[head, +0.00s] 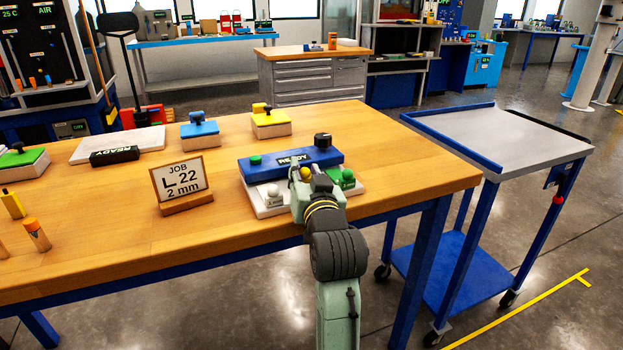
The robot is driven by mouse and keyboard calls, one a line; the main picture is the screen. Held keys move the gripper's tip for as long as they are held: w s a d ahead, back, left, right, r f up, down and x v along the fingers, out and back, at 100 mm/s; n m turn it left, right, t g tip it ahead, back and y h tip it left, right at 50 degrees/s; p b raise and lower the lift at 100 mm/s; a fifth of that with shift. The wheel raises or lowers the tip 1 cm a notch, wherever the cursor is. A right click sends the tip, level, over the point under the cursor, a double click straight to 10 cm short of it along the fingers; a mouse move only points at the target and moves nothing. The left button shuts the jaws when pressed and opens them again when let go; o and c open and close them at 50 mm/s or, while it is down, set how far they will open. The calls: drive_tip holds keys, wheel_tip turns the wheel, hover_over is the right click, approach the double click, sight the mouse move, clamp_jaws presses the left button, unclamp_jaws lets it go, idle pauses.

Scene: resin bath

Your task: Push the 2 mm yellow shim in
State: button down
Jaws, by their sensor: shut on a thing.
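A fixture stands near the front right of the bench, with a blue block (275,164) labelled READY on a white base (262,207). A black knob (322,140) stands at the block's back right and a green knob (255,160) at its left. My gripper (304,177) is at the front of the fixture, shut on the yellow shim, of which a round yellow knob (305,173) shows. My jaws hide the rest of the shim, so I cannot tell how deep it sits. A green piece (346,180) is just right of my gripper.
Behind are blocks with yellow (270,118), blue (199,129) and green (22,157) tops, and a white plate (125,142) with a black READY block. A grey cart (510,140) stands right of the bench.

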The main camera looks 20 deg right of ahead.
drive_tip(key=c, duration=1.5)
unclamp_jaws()
drive_tip(key=shift+a, duration=0.15)
drive_tip(key=shift+o, duration=0.2)
drive_tip(key=s, duration=0.5)
drive_tip(key=s+a, duration=0.1)
drive_tip(key=s, duration=0.1)
drive_tip(key=shift+s, duration=0.2)
